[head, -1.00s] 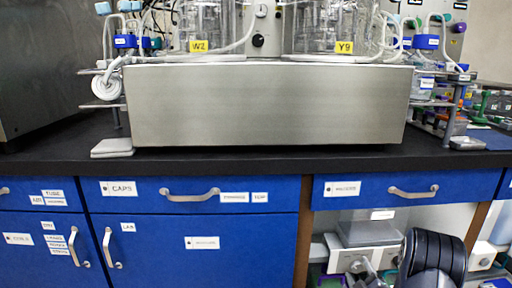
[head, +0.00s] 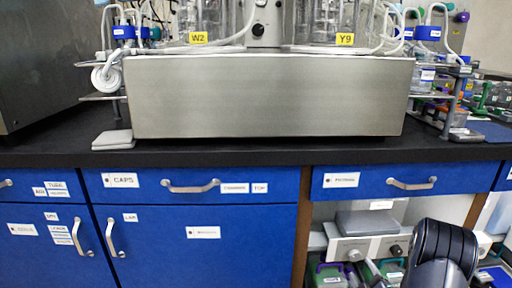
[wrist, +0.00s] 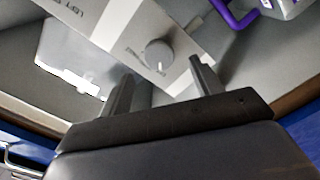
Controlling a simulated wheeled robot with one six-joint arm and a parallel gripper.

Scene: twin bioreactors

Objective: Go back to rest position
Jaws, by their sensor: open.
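My gripper (wrist: 160,92) shows in the wrist view with its two dark fingers apart and nothing between them. Beyond the fingers is a grey and white device with a round knob (wrist: 158,54). In the head view the dark end of my arm shows at the lower right, in front of the open bay under the bench. The fingertips are hidden in the head view. I cannot tell how far the fingers are from the device.
A steel bioreactor base (head: 265,97) with vessels labelled W2 and Y9 stands on the black bench (head: 230,153). Blue drawers and cabinet doors (head: 200,245) line the front. The open bay holds a device with knobs (head: 365,248) and green-and-purple items (head: 328,275). A grey slab (head: 112,139) lies at left.

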